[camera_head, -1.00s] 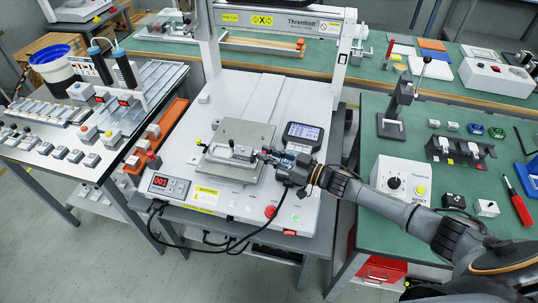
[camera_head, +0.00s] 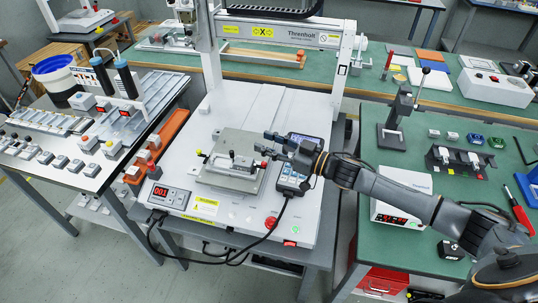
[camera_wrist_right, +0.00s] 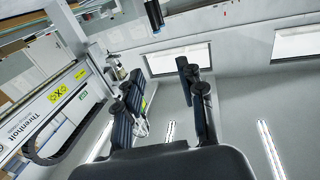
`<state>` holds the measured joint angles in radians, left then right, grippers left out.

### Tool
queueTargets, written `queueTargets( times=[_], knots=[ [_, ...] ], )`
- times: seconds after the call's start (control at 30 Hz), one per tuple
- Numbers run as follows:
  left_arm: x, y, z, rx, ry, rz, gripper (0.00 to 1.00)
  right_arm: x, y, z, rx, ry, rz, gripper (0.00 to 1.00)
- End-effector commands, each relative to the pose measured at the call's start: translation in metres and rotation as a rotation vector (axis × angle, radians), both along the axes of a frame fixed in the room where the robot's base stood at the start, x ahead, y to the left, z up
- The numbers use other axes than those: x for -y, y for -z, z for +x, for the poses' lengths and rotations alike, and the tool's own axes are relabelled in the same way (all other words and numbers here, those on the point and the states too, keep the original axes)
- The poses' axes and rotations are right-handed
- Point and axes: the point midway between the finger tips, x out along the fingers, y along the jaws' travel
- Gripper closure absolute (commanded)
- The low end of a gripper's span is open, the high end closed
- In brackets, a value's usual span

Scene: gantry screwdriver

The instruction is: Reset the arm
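My right arm (camera_head: 390,192) reaches in from the right over the white gantry machine (camera_head: 215,120). Its gripper (camera_head: 266,143) is above the right side of the metal plate (camera_head: 222,180) with the clamp fixture (camera_head: 236,160). The two fingers are spread with nothing between them. In the right wrist view the fingers (camera_wrist_right: 160,90) also stand apart and empty, and the camera looks towards the ceiling and the gantry frame (camera_wrist_right: 50,100). My left gripper is not in view.
A control box (camera_head: 405,180) with a red display stands under my forearm, partly hidden. A lever press (camera_head: 398,115) stands behind it. A red emergency button (camera_head: 270,222) and a small red counter display (camera_head: 168,194) sit on the machine's front. Cables hang at the front.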

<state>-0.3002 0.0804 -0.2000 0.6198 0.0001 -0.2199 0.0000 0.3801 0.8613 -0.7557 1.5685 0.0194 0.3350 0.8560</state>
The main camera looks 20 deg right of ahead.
Motion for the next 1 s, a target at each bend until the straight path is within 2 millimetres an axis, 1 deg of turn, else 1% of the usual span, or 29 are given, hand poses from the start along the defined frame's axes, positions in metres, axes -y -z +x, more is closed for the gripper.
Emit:
queueTargets(
  times=[0.03,0.17,0.67,0.77,0.87,0.9,0.97,1.0],
  knots=[
    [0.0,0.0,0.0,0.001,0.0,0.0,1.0,0.0,-0.005,0.0,0.001,-0.001,-0.001,0.61],
    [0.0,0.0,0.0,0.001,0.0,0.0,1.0,0.0,-0.011,0.0,0.0,0.0,-0.001,0.61],
    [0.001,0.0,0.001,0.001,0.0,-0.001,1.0,-0.002,-0.01,-0.001,-0.004,0.003,-0.001,0.61],
    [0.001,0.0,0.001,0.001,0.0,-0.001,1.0,-0.014,-0.002,-0.006,-0.021,0.027,-0.004,0.61],
    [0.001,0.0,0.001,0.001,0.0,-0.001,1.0,-0.033,0.014,-0.016,-0.061,0.09,-0.021,0.61],
    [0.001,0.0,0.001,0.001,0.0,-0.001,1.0,-0.041,0.022,-0.022,-0.086,0.124,-0.035,0.61],
    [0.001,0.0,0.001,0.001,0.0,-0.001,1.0,-0.051,0.034,-0.033,-0.132,0.18,-0.06,0.61],
    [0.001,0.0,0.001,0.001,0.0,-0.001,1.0,-0.055,0.042,-0.042,-0.166,0.218,-0.081,0.61]
  ],
)
